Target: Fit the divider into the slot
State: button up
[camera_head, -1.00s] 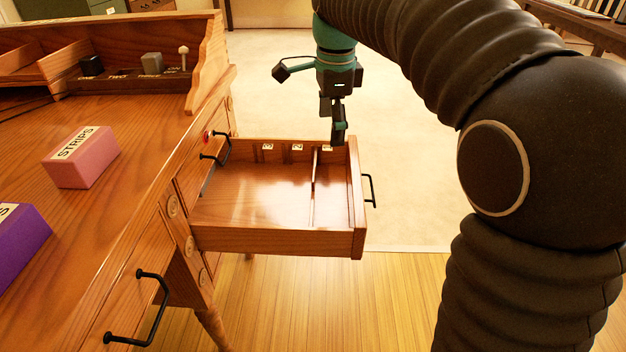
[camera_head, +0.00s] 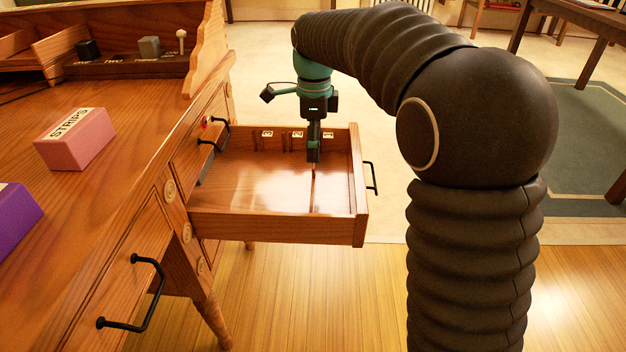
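The drawer (camera_head: 270,222) is pulled out of the desk. A thin upright strip, seen nearly edge-on, runs front to back inside it and looks like the divider (camera_head: 314,190). Its far end is hidden behind my gripper. My gripper (camera_head: 313,160) points down inside the drawer's outline, over the far part of this strip. The fingers are seen side-on, so I cannot tell whether they grip it. Small labels mark the slots along the drawer's far wall: a left one (camera_head: 267,134), a middle one (camera_head: 298,135) and a right one (camera_head: 328,136).
A pink STRIPS box (camera_head: 78,142) and a purple box (camera_head: 16,222) stand on the desktop. Black handles stick out from the drawer front (camera_head: 371,178) and the lower desk front (camera_head: 140,295). Left of the strip, the drawer floor is bare.

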aim_at(314, 175)
jog(key=shift+f+b, duration=0.6)
jog(key=shift+f, duration=2)
jog(key=c, duration=1.6)
